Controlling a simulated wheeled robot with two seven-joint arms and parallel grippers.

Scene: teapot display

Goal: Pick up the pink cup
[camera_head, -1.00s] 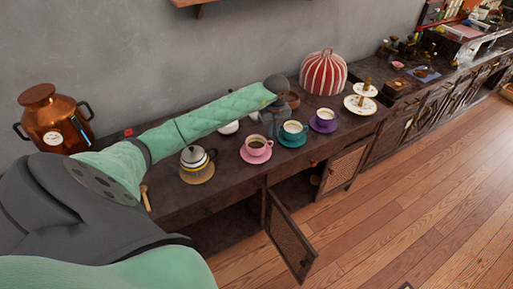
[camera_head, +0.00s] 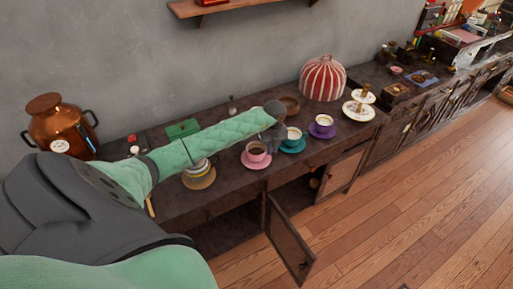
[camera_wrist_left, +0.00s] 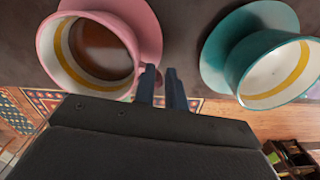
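The pink cup (camera_head: 257,152) stands upright on a pink saucer (camera_head: 257,164) on the dark counter and holds brown liquid. The left wrist view shows the pink cup (camera_wrist_left: 85,45) from above at the left, with its handle toward the fingers. My left gripper (camera_head: 274,142) points down between the pink cup and the teal cup (camera_head: 293,135). In the left wrist view its two fingers (camera_wrist_left: 161,88) are slightly apart, close beside the pink handle. Whether the handle lies fully between them is hard to tell. My right gripper is not in view.
The teal cup on its saucer (camera_wrist_left: 212,55) is close on the gripper's right. A purple cup (camera_head: 323,122) stands farther right. A yellow-striped vessel (camera_head: 198,168) is partly hidden under my left arm. A cabinet door (camera_head: 287,240) hangs open below the counter.

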